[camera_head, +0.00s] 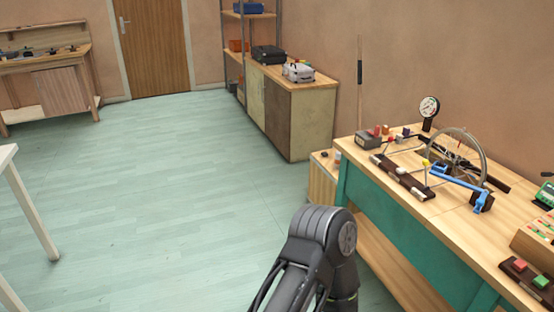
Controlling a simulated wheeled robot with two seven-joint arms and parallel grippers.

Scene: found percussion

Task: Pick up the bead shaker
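I cannot make out a bead shaker for certain in the head view. Several small coloured items (385,130) stand at the far left end of the workbench, too small to identify. A dark grey link of one of my arms shows at the bottom centre, in front of the bench. Neither of my gripper's fingers is in view, so I see no contact with anything.
The workbench (400,238) with a teal front runs along the right. It carries a spoked wheel (462,160), a round dial (429,107) and a grey box (368,140). A cabinet (300,122) stands behind. A white table (8,153) edges in at left. The floor between is clear.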

